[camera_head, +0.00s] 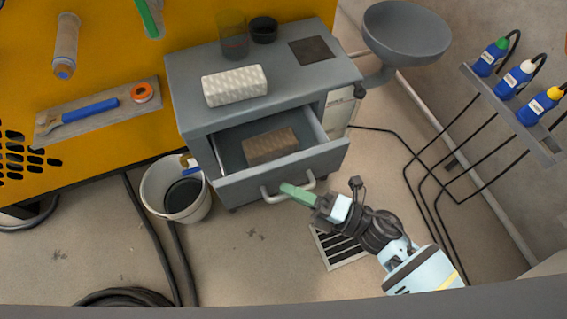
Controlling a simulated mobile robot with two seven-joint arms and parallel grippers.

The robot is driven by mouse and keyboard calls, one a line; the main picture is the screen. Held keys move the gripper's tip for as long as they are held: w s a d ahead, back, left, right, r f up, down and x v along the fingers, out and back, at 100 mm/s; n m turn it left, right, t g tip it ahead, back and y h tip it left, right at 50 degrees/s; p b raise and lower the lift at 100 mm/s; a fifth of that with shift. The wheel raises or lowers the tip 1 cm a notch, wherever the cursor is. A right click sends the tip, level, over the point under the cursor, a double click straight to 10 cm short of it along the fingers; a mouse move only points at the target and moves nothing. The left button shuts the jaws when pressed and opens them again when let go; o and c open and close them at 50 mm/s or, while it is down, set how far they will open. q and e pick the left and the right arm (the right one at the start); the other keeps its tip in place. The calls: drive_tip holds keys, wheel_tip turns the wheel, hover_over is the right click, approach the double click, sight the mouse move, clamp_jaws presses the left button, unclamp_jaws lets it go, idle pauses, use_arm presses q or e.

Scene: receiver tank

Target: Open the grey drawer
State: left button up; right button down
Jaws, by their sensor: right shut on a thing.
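The grey drawer (238,188) is pulled partway out of the grey cabinet (187,105) in the middle of the view. A brown block (270,146) lies inside it. A light grey bar handle (270,196) is on the drawer's front. My right gripper (297,193) comes in from the lower right and is shut on the handle near its right end. Its green fingers hide part of the handle. My left gripper is not in the view.
A white patterned block (234,86), a clear cup (232,36), a black cup (263,29) and a dark plate (312,50) are on the cabinet top. A white bucket (163,206) stands left of the drawer. Black hoses (150,235) and a floor grate (343,247) lie in front.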

drive_tip(key=shift+s+d+p, duration=0.15)
drive_tip(key=shift+s+d, duration=0.1)
drive_tip(key=shift+s, duration=0.45)
drive_tip(key=shift+s+d+p, duration=0.15)
drive_tip(key=shift+s+d, duration=0.1)
drive_tip(key=shift+s, duration=0.45)
drive_tip(key=c, duration=1.5)
unclamp_jaws()
drive_tip(key=v, duration=0.7)
drive_tip(key=shift+s+d+p, duration=0.2)
drive_tip(key=shift+d+p, duration=0.15)
drive_tip(key=shift+p, duration=0.1)
